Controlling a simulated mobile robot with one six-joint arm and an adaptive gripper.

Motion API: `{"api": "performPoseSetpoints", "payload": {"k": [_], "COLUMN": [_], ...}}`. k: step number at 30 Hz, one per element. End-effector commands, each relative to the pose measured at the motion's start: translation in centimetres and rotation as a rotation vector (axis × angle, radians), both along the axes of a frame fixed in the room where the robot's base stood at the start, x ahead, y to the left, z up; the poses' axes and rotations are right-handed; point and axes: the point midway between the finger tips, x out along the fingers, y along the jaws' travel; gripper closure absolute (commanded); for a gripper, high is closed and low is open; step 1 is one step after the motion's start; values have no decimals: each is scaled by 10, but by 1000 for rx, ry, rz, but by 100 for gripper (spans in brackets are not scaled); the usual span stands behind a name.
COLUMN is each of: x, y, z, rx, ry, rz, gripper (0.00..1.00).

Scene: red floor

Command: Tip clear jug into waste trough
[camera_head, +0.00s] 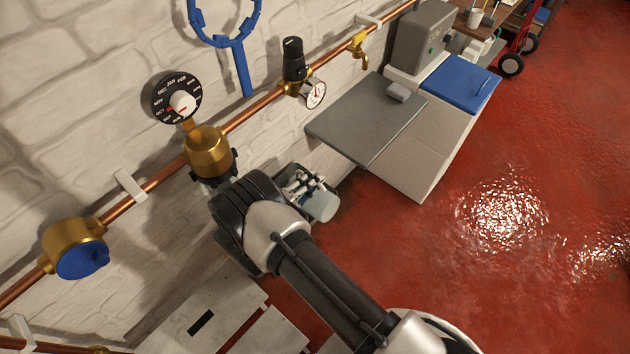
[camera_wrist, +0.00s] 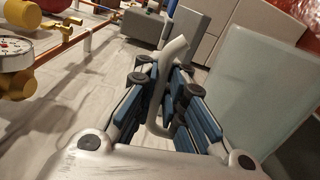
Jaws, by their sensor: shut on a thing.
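My gripper (camera_head: 300,187) is low beside the brick wall, partly behind my own arm. In the wrist view its blue-padded fingers (camera_wrist: 168,100) are closed around a pale curved handle. The handle belongs to the clear jug (camera_wrist: 250,85), a pale, translucent body to the right of the fingers. In the head view the jug (camera_head: 322,204) shows as a small pale shape just right of my gripper, above the red floor. Its tilt and contents cannot be told. I cannot identify the waste trough with certainty in either view.
A copper pipe (camera_head: 250,122) with brass valves and a gauge (camera_head: 313,93) runs along the wall above my gripper. A white cabinet (camera_head: 415,160) carries a grey flap (camera_head: 365,120) and a blue lid (camera_head: 460,84). Pale panels (camera_head: 220,318) lie lower left. Red floor is open right.

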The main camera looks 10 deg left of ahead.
Motion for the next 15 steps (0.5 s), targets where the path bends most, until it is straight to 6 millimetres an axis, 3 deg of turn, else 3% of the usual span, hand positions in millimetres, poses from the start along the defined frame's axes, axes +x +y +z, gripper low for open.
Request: {"api": "performPoseSetpoints", "payload": {"k": [15], "x": [7], "y": [12], "z": [5], "rx": [-79], "ry": [47], "rz": [0], "gripper": [100]}}
